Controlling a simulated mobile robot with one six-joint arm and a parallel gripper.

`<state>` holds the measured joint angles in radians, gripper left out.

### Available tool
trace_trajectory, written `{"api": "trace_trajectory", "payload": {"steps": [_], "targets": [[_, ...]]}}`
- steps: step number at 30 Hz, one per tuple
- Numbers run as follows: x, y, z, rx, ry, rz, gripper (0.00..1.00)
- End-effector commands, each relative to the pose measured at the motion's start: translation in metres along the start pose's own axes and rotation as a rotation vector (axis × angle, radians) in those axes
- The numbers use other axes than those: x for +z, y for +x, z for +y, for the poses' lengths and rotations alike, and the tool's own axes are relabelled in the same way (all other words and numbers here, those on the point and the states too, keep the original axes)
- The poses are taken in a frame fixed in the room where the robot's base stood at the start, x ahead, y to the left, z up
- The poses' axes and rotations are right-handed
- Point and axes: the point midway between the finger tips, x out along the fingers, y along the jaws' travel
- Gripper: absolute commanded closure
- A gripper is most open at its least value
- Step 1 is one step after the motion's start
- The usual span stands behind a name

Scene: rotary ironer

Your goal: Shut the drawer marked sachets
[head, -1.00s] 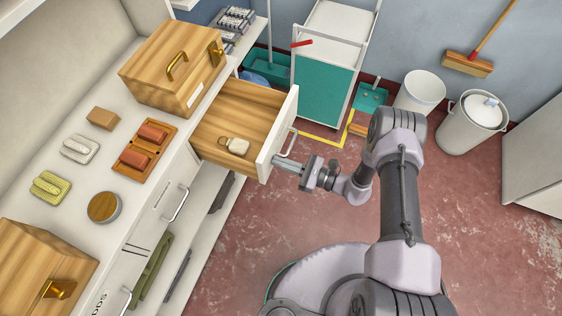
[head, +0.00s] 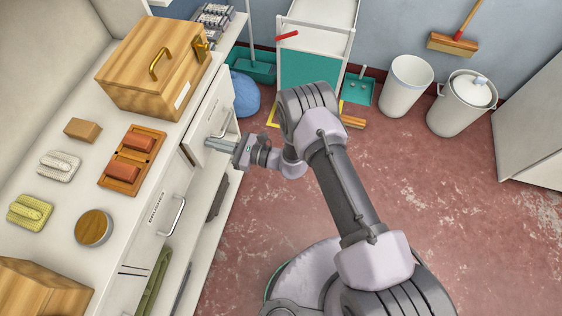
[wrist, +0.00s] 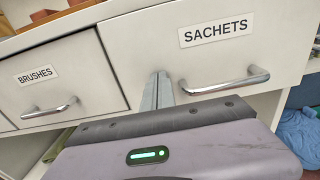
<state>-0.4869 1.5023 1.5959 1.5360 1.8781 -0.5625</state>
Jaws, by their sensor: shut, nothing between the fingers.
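The sachets drawer (wrist: 215,50) is a white front with a black-lettered label and a silver bar handle (wrist: 226,84). My gripper (head: 212,144) is shut and empty, pointing at the lower near part of that front. In the wrist view, its fingertips (wrist: 160,80) are against or very near the front, left of the handle, not gripping it.
The brushes drawer (wrist: 48,88) is beside it, with its own handle (wrist: 50,108). A wooden bread-box-like case (head: 150,75) stands on the counter above. A trolley (head: 312,65) and white bins (head: 405,88) stand beyond. The red floor at right is clear.

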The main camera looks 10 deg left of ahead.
Motion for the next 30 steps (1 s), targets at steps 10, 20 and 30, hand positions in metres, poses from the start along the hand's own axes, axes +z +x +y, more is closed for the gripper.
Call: {"api": "trace_trajectory", "payload": {"steps": [10,20,30], "targets": [[0.000,0.032,0.000,0.000,0.000,-0.001,1.00],[0.002,0.037,-0.001,0.001,-0.004,-0.004,1.00],[0.002,0.023,-0.017,-0.003,-0.005,-0.006,1.00]]}}
